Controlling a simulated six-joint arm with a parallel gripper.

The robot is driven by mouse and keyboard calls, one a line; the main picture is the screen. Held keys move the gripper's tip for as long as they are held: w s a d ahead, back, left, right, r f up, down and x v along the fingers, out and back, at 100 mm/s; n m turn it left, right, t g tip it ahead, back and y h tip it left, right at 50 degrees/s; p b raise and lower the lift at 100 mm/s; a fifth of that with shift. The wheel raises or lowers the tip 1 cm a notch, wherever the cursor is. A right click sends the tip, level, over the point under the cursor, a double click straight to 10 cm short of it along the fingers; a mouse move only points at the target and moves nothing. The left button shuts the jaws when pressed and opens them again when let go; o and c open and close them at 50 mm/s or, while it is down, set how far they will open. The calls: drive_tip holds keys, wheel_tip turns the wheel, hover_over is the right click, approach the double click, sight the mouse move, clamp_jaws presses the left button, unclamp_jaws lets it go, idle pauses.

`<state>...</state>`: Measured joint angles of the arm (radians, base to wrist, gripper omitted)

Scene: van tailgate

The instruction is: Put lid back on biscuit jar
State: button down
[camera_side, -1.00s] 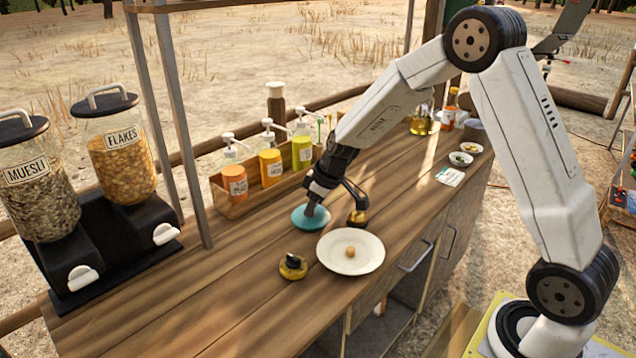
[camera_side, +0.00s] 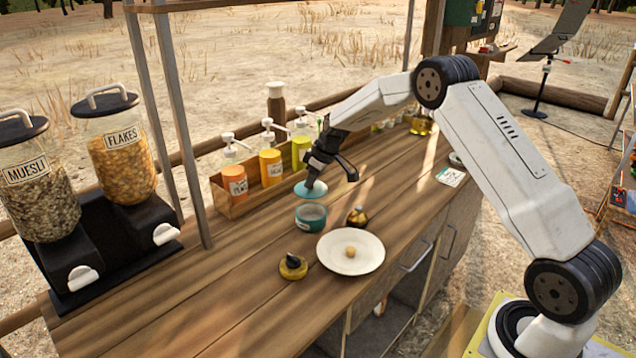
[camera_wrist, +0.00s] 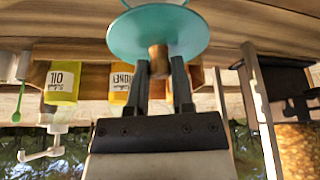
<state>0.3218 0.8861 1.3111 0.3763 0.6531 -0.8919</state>
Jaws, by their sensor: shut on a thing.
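My gripper (camera_side: 313,184) is shut on the wooden knob (camera_wrist: 158,60) of a round teal lid (camera_side: 304,193). The lid's teal top also shows in the wrist view (camera_wrist: 135,35), with the knob between my two fingertips. In the side view the lid is held behind the jar, near the bottle rack, and apart from the jar. The teal biscuit jar (camera_side: 311,220) stands upright and open on the wooden counter, with a pale label on its side.
A white plate (camera_side: 332,262) with one small round biscuit (camera_side: 350,252) lies right of the jar. Small yellow-and-black items stand in front (camera_side: 292,268) and beside it (camera_side: 357,217). A wooden rack (camera_side: 232,207) of pump bottles is behind. Cereal dispensers (camera_side: 120,165) stand left.

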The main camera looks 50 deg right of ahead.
sight(316, 191)
drive_tip(key=shift+f, duration=0.15)
drive_tip(key=shift+f, duration=3.05)
drive_tip(key=shift+f, duration=0.2)
idle(0.6)
unclamp_jaws()
idle(0.3)
drive_tip(key=shift+r, duration=0.2)
drive_tip(key=shift+r, duration=3.3)
